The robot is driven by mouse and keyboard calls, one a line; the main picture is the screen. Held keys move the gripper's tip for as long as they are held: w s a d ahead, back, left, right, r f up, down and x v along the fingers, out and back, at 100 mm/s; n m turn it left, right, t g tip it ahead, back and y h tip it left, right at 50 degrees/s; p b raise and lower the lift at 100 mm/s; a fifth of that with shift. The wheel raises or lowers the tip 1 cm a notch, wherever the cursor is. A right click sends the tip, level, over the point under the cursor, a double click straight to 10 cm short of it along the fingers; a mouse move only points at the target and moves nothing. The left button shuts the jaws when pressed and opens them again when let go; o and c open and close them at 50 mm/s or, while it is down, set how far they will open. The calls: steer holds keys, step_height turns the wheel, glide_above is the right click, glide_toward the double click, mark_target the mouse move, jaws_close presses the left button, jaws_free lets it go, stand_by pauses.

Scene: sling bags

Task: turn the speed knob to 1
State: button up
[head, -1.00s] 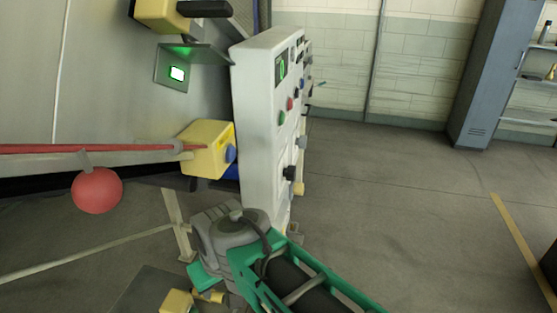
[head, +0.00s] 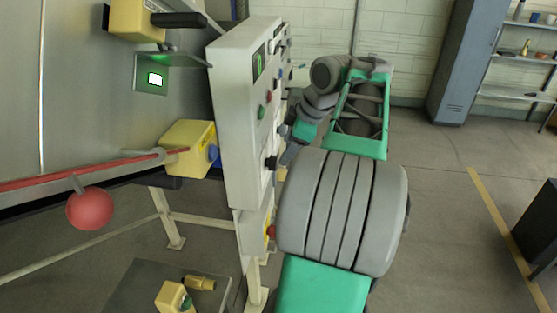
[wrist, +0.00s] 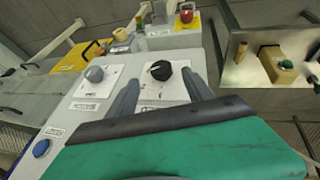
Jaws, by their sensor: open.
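The white control box (head: 232,125) stands nearly edge-on in the head view, its knobs facing right. In the wrist view a black knob (wrist: 161,70) sits on a white plate, and a grey knob (wrist: 94,74) sits on another plate to its left. The labels are too small to read, so I cannot tell which is the speed knob. My gripper (wrist: 161,82) is open and empty. Its two fingers point at the black knob's plate, one to each side of the knob; contact is not visible. In the head view my arm hides part of the panel face.
A red button (wrist: 187,14) lies beyond the knobs in the wrist view. A red ball (head: 90,208) on a rod and a yellow block (head: 188,148) are left of the box. A blue-grey locker (head: 465,65) stands behind.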

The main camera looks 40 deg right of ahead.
mark_target(277, 162)
steer(key=x, duration=0.7)
steer(key=shift+w+f, duration=0.15)
steer(key=shift+f, duration=0.1)
steer(key=shift+c, duration=0.2)
jaws_close()
steer(key=shift+b, duration=0.3)
steer(key=shift+f, duration=0.1)
